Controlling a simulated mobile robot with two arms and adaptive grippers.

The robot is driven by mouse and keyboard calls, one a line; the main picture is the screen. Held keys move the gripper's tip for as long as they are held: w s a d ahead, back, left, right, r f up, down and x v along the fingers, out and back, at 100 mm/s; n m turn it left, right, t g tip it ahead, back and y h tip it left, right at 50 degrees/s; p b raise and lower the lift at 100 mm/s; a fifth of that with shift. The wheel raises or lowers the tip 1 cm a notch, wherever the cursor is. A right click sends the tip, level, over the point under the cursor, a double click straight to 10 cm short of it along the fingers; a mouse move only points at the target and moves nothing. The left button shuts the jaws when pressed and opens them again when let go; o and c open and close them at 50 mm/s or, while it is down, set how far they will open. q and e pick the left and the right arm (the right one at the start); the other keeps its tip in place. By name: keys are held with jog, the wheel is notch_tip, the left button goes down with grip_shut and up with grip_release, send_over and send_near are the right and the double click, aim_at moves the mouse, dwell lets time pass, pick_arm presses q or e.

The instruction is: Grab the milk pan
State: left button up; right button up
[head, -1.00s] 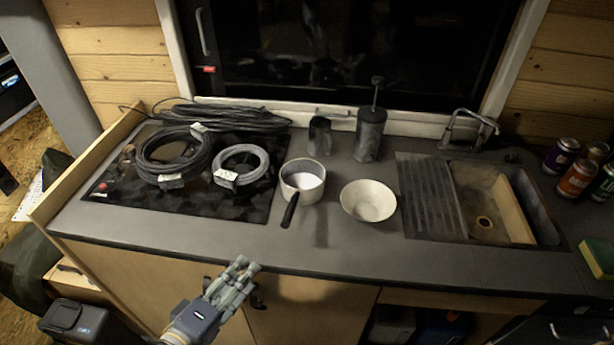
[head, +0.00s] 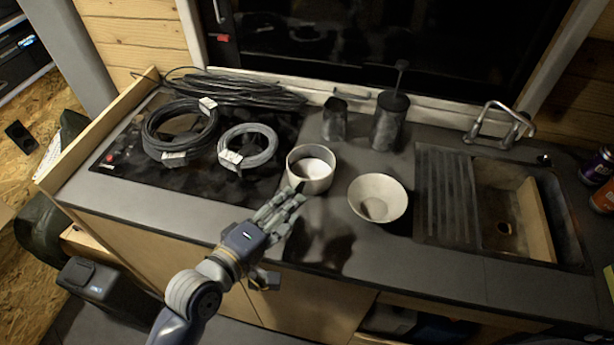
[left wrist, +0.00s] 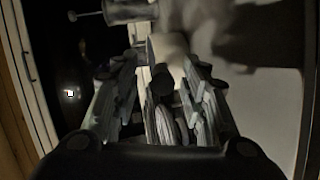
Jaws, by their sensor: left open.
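The milk pan (head: 311,183) is a small white pot on the dark counter, between the cable coils and a bowl. Its dark handle points toward the front edge and is mostly hidden behind my left gripper (head: 288,203) in the head view. In the left wrist view the pan's pale side (left wrist: 170,48) shows beyond the fingers, with the dark handle end between them. My left gripper (left wrist: 160,88) is open and empty, its fingers spread on both sides of the handle. Contact cannot be told. My right gripper is not in view.
A cream bowl (head: 378,198) stands close to the right of the pan. Behind are a dark cup (head: 335,119) and a French press (head: 389,122). Cable coils (head: 249,147) lie on the hob at left. The sink (head: 497,215) is at right. The front counter strip is clear.

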aim_at(293, 197)
pick_arm(q)
jog(key=x, duration=0.3)
jog(key=shift+w+p, duration=0.35)
jog(key=shift+w, duration=0.05)
jog(key=shift+w+d+f, duration=0.15)
jog(key=shift+w+f, duration=0.05)
jog(key=shift+w, duration=0.1)
jog(key=shift+s, duration=0.1)
grip_shut()
jog(key=shift+r, duration=0.15)
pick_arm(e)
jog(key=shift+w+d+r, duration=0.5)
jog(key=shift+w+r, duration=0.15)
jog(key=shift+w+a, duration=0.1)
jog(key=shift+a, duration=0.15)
